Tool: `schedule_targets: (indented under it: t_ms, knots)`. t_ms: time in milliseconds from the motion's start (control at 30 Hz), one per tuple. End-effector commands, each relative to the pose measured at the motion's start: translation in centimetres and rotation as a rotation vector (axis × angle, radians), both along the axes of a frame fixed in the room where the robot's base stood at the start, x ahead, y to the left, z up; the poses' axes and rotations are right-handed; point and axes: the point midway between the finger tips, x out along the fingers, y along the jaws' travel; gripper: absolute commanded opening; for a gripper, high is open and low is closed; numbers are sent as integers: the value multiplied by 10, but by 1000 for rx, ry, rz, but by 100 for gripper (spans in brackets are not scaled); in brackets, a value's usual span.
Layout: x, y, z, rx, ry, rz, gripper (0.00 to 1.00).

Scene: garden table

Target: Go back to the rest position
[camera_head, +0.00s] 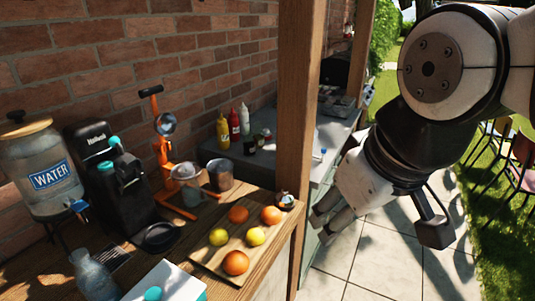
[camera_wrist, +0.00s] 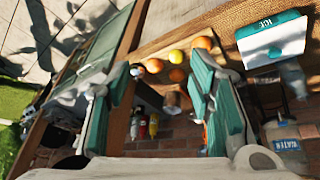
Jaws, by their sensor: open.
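My gripper (camera_head: 331,219) hangs at the end of my arm on the right side of the head view, out over the paved floor and to the right of the wooden post. In the wrist view its two teal-padded fingers (camera_wrist: 160,88) stand wide apart with nothing held between them. Beyond them the wrist view shows the wooden table with oranges and lemons, seen from above and upside down. The fingertips look apart from the table and everything on it.
A wooden post (camera_head: 297,120) rises between my arm and the table (camera_head: 262,187). A board (camera_head: 207,257) holds oranges and lemons. A water dispenser (camera_head: 40,165), a black machine (camera_head: 105,178) and an orange juicer (camera_head: 161,150) stand left. The tiled floor (camera_head: 385,255) below my gripper looks clear.

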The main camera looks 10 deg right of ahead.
Motion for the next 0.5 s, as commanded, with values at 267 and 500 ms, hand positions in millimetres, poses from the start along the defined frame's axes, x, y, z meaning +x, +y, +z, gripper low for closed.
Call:
schedule_targets:
  t_ms: [267, 500]
  knots:
    - [-21, -18, -5, 97, -43, -236, 48]
    - [-20, -17, -5, 96, -42, -234, 48]
